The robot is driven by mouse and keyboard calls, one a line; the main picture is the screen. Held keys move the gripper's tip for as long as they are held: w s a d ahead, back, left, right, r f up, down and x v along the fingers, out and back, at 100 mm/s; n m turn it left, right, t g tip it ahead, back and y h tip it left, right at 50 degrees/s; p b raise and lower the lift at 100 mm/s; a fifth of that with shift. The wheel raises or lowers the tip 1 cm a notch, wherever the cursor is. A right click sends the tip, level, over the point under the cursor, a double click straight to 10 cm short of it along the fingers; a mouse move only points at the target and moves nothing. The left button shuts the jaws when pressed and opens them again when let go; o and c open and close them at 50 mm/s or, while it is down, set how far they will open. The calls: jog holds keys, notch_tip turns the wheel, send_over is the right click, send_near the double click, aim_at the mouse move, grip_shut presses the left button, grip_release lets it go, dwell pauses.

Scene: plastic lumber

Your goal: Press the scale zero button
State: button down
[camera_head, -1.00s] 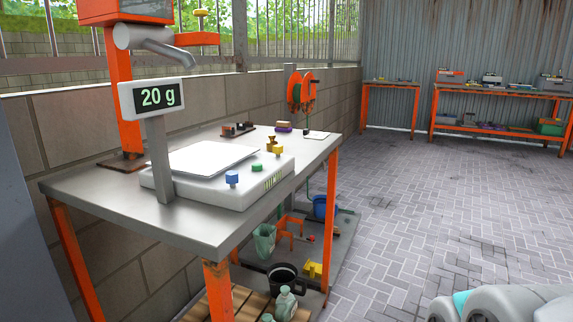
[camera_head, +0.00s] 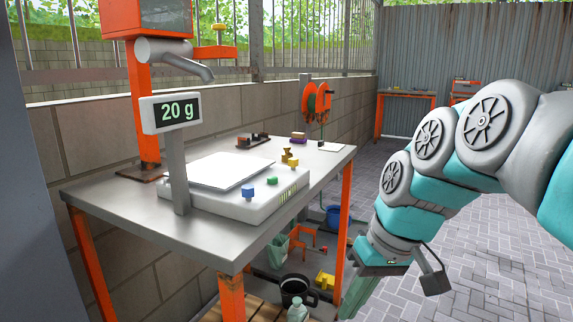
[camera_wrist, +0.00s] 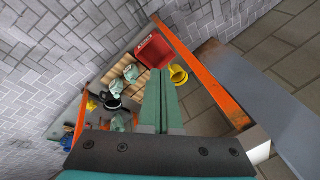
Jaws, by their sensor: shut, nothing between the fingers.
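The white scale (camera_head: 240,205) stands on the metal table, with a flat pan (camera_head: 217,172) on top. Its display (camera_head: 171,112) on a post reads "20 g". On the scale's right part are a blue button (camera_head: 248,192), a green button (camera_head: 272,181) and a yellow button (camera_head: 293,162); no label tells me which is zero. A small brass-coloured object (camera_head: 286,152) sits beside the yellow one. My gripper (camera_head: 350,308) is shut and empty, pointing down, low and to the right of the table. The wrist view shows its closed fingers (camera_wrist: 160,80); the scale is not in that view.
The table (camera_head: 120,210) has orange legs (camera_head: 346,200) near my arm. Below it are a black pot (camera_head: 297,290), a blue bucket (camera_head: 333,216) and a red container (camera_wrist: 153,50). An orange post stands behind the scale. Paved floor lies free at right.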

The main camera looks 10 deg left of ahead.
jog(key=w+a+r+n+t+y, duration=0.1)
jog(key=w+a+r+n+y, duration=0.1)
jog(key=w+r, duration=0.4)
jog(key=w+a+r+n+t+y+p, duration=0.1)
jog(key=w+r+n, duration=0.3)
jog(key=r, duration=0.7)
jog(key=w+a+r+n+y, duration=0.2)
jog(key=w+a+r+n, duration=0.1)
jog(key=w+r, duration=0.5)
jog(key=shift+w+a+r+t+y+p, duration=0.2)
jog(key=shift+a+t+y+p, duration=0.1)
jog(key=shift+a+t+p, duration=0.1)
jog(key=shift+f, duration=0.1)
send_over(272, 180)
jog(key=d, duration=0.2)
jog(key=f, duration=0.4)
jog(key=f+b, duration=0.1)
jog(key=f, duration=0.3)
jog(key=shift+w, duration=0.2)
jog(key=shift+f, duration=1.2)
jog(key=shift+f, duration=0.1)
